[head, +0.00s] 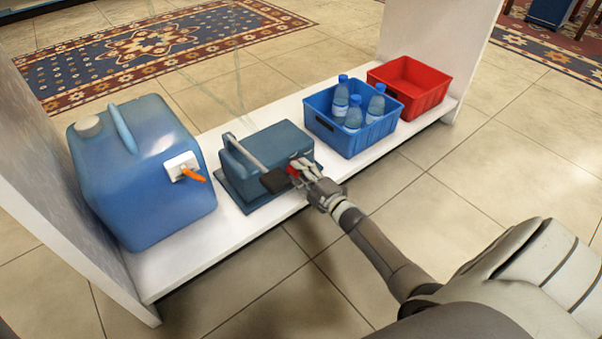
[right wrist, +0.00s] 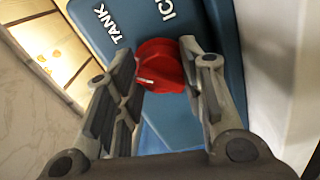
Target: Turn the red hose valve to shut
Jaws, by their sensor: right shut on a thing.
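The red hose valve (head: 292,171) is a small red knob on the front of a blue-grey box (head: 275,143) with a handle, on the low white shelf. In the right wrist view the knob (right wrist: 160,70) is round with a short white mark, below the white words "TANK" and "ICE", the latter partly cut off. My right gripper (head: 301,170) reaches in from the right and is shut on the knob, one finger on each side. The fingers hide part of the knob in the head view. My left gripper is not in view.
A large blue water canister (head: 140,185) with an orange-handled tap (head: 192,175) stands to the left. A blue crate (head: 342,138) with blue-capped bottles and a red crate (head: 418,85) stand to the right. White side panels close both shelf ends. The tiled floor in front is clear.

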